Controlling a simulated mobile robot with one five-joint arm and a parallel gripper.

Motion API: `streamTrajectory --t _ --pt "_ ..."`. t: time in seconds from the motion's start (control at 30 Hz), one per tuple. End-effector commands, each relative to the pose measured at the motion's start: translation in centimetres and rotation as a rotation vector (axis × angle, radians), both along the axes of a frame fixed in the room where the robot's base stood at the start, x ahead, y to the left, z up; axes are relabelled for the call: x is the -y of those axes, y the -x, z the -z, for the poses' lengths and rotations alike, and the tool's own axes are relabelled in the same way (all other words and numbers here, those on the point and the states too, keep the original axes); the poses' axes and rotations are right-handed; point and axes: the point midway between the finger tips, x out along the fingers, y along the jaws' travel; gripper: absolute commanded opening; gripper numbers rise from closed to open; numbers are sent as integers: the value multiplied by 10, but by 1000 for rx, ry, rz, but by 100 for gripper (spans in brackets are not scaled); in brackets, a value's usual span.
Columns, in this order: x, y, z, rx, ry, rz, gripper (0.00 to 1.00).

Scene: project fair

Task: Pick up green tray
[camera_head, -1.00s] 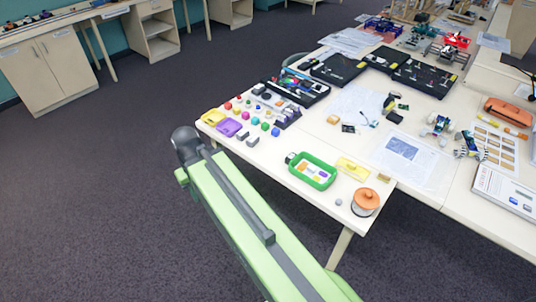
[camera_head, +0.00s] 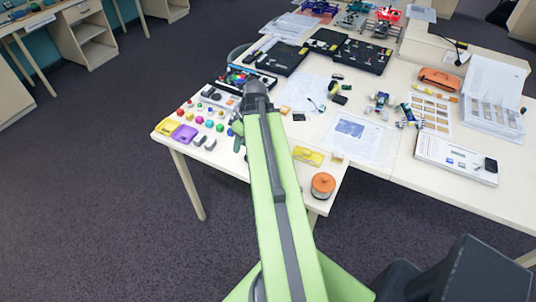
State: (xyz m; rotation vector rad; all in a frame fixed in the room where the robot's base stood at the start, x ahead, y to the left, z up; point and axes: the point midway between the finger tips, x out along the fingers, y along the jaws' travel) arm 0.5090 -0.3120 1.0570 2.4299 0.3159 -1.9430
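The green tray is not visible in the current view. My light green arm link crosses the part of the table where it stood, between the small coloured pieces and the yellow tray (camera_head: 308,155), and hides that spot. My gripper cannot be made out. The arm runs up the middle of the picture to a dark joint, and whatever lies beyond it is hidden.
Open carpet lies to the left.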

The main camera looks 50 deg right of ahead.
Motion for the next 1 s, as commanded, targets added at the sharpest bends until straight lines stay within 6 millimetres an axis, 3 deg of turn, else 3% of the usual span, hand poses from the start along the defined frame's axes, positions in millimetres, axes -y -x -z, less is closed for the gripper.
streamTrajectory --t 0.03,0.1,0.2,0.3,0.43,0.63,1.0 --pt "38 23 -22 36 5 5 33" --pt "77 51 -35 85 21 -13 33" --pt "117 86 -47 138 48 -35 33" --pt "138 107 -53 169 69 -50 33" --pt "147 116 -54 182 80 -60 33" --pt "146 112 -41 182 80 -62 33" --pt "138 84 34 181 80 -64 33"
